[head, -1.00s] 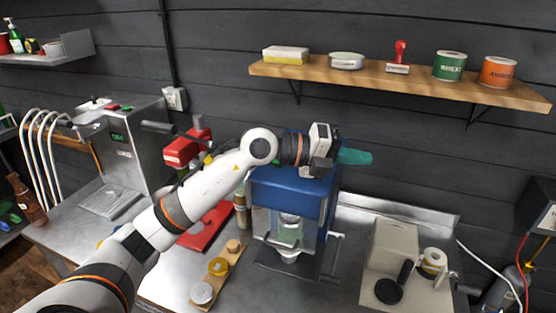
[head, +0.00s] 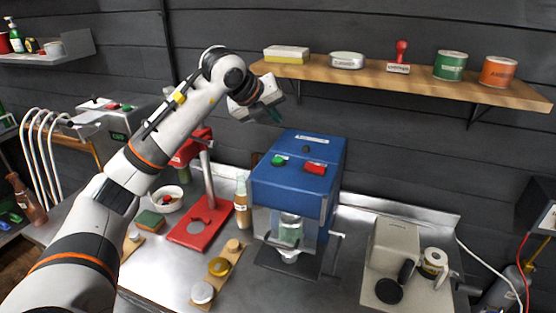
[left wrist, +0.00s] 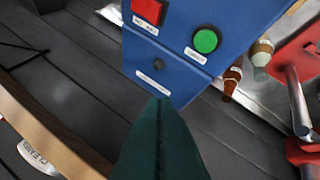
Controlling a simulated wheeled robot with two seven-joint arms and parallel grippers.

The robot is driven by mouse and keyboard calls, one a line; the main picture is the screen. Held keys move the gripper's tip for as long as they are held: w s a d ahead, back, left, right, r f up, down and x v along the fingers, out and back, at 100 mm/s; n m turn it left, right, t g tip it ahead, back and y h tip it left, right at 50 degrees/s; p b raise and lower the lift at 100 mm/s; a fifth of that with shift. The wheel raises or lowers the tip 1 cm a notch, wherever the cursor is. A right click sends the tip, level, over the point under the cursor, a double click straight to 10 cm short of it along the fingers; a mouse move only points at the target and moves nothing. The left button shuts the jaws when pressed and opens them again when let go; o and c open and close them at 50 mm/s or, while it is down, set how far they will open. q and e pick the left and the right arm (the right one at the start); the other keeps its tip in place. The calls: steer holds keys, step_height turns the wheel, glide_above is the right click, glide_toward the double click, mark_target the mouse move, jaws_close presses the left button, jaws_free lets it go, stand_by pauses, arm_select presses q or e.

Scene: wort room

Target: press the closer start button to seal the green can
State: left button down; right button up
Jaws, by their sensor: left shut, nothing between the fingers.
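The blue can closer (head: 297,190) stands on the steel counter in the middle of the head view. On its top are a green button (head: 278,160) and a red button (head: 315,168). The left wrist view also shows the green button (left wrist: 205,41) and the red button (left wrist: 148,11). A pale green can (head: 290,230) stands upright inside the closer behind a clear guard. My left gripper (head: 272,110) is shut and empty, up and left of the closer's top, touching nothing. Its teal fingers (left wrist: 160,125) point toward the closer's top edge in the wrist view. My right gripper is out of view.
A wooden shelf (head: 400,83) above holds a green can (head: 450,66), an orange can (head: 498,72) and a stamp (head: 399,58). A red stand (head: 200,232) and a bottle (head: 240,203) are left of the closer. A beige machine (head: 393,250) is to its right.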

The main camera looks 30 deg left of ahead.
mark_target(274, 161)
arm_select(q)
steer(key=shift+f+b, duration=3.25)
steer(key=shift+f, duration=1.1)
steer(key=shift+f, duration=0.1)
steer(key=shift+f+b, duration=0.3)
steer(key=shift+b, duration=0.1)
steer(key=shift+f+b, duration=0.4)
steer(key=shift+r, duration=0.1)
steer(key=shift+r+p, duration=0.65)
steer(key=shift+r, duration=0.1)
steer(key=shift+r+p, duration=1.85)
steer(key=shift+r, duration=0.65)
